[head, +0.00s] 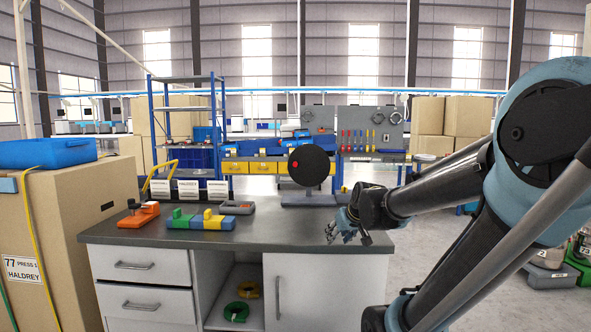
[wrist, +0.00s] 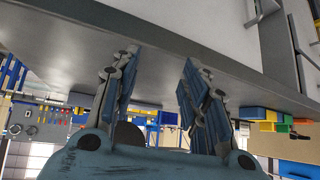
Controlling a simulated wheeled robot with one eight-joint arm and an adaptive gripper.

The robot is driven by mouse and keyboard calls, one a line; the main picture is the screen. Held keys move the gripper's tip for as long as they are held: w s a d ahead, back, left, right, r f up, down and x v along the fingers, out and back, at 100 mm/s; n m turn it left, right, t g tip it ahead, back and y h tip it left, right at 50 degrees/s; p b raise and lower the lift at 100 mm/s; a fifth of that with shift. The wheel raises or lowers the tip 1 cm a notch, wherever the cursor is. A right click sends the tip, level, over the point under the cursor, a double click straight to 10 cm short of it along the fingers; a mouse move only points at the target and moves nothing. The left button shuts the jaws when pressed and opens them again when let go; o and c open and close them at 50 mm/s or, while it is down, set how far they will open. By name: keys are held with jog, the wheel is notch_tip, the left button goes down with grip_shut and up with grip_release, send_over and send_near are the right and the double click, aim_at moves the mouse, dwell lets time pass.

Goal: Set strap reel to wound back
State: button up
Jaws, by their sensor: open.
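A dark round disc on a grey base, which looks like the strap reel (head: 312,168), stands upright at the back right of the grey-topped workbench (head: 270,228). A small red spot shows on the left of its face. No strap is clearly visible on it. My gripper (head: 338,232) is by the bench's right front edge, nearer the camera than the reel and apart from it. In the wrist view, the two blue fingers of my gripper (wrist: 160,60) are spread with nothing between their tips. The bench surface fills the top of that view.
An orange tool (head: 138,214), green and yellow-blue blocks (head: 212,220) and a grey item (head: 238,207) sit on the bench's left half, before white cards (head: 188,189). Cartons (head: 60,240) stand left. The bench top's middle front is clear.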

jog(key=w+a+r+t+y, duration=0.1)
jog(key=w+a+r+t, duration=0.25)
jog(key=w, duration=0.45)
jog(key=w+a+r+n+t+y, duration=0.1)
jog(key=w+a+r+t, duration=0.1)
jog(key=w+a+r, duration=0.5)
jog(key=w+a+r+t+y, duration=0.1)
jog(key=w+a+r+t, duration=0.15)
jog(key=w, duration=0.75)
jog(key=m+t+h, duration=0.5)
jog(key=t+h, duration=0.1)
send_near(295, 166)
jog(key=x, duration=1)
jog(key=shift+w+r, duration=0.2)
jog(key=shift+w, duration=0.15)
grip_shut()
